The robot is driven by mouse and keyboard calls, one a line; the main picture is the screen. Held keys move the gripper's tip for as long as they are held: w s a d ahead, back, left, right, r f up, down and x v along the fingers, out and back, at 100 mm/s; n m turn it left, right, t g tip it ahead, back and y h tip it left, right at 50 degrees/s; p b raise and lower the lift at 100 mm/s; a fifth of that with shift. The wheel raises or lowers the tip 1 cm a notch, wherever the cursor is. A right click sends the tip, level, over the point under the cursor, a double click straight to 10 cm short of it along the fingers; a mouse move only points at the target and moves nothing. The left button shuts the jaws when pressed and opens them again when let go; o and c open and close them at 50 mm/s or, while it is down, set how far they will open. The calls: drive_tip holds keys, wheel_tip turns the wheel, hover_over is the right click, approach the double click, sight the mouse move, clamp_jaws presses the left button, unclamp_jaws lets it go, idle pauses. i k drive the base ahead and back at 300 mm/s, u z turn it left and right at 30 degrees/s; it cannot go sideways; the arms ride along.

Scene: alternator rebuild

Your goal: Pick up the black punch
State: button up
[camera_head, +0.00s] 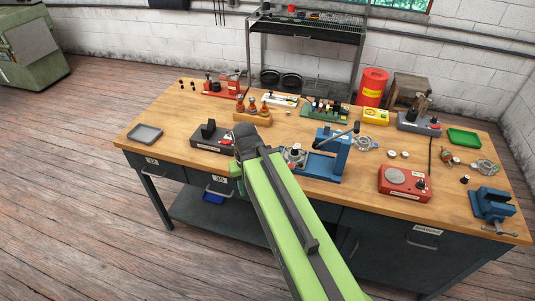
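I cannot single out the black punch with certainty. A green rack (313,114) at the back middle of the workbench (172,125) holds several small upright tools with coloured and dark tops, too small to tell apart. My green arm reaches from the bottom edge up over the front of the bench, ending in a dark joint in this view. My gripper's fingers do not show; they seem hidden behind the arm.
A grey tray (145,134) lies at the left. A blue press (329,160) stands right of my arm, with a red device (402,186) beyond it. A blue vise (492,204) sits at the right corner. The left front bench top has bare room.

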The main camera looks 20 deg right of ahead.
sight(294, 152)
drive_tip(key=z, duration=0.45)
drive_tip(key=k, duration=0.1)
drive_tip(key=u, duration=2.55)
drive_tip(key=k, duration=0.7)
drive_tip(key=z, duration=1.1)
drive_tip(key=i, duration=1)
drive_tip(key=u, duration=0.15)
